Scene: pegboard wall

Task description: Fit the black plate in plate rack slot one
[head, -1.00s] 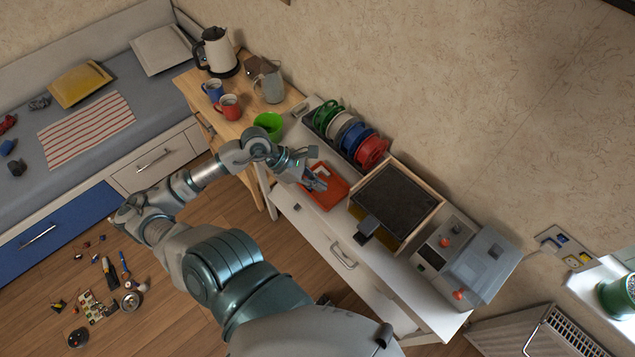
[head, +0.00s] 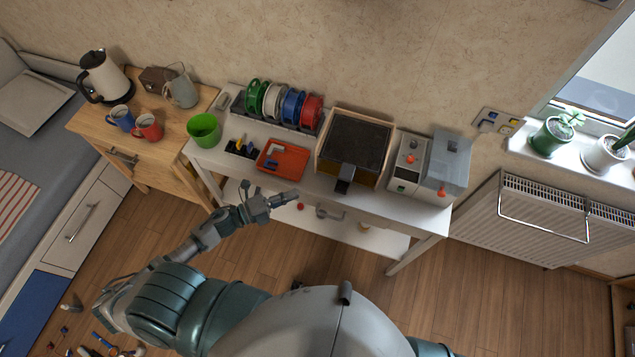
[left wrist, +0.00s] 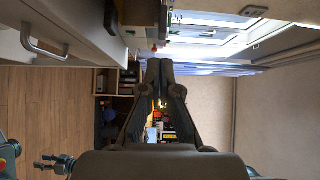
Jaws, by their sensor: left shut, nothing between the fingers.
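A dark flat panel (head: 357,142) lies in the wooden-framed box on the white workbench (head: 222,163); I cannot tell whether it is the black plate. I cannot pick out a plate rack for certain. A rack (head: 277,125) behind holds green, white, blue and red round spools. My left gripper (head: 291,196) is in front of the bench's front edge, below the orange tray in the head view, and holds nothing. In the left wrist view its fingers (left wrist: 160,66) meet at the tips.
The orange tray (head: 300,164) with small tools lies on the bench, left of the framed box. A green cup (head: 204,130) stands at the bench's left end, a grey machine (head: 446,165) at its right. A radiator (head: 535,225) is at the right wall.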

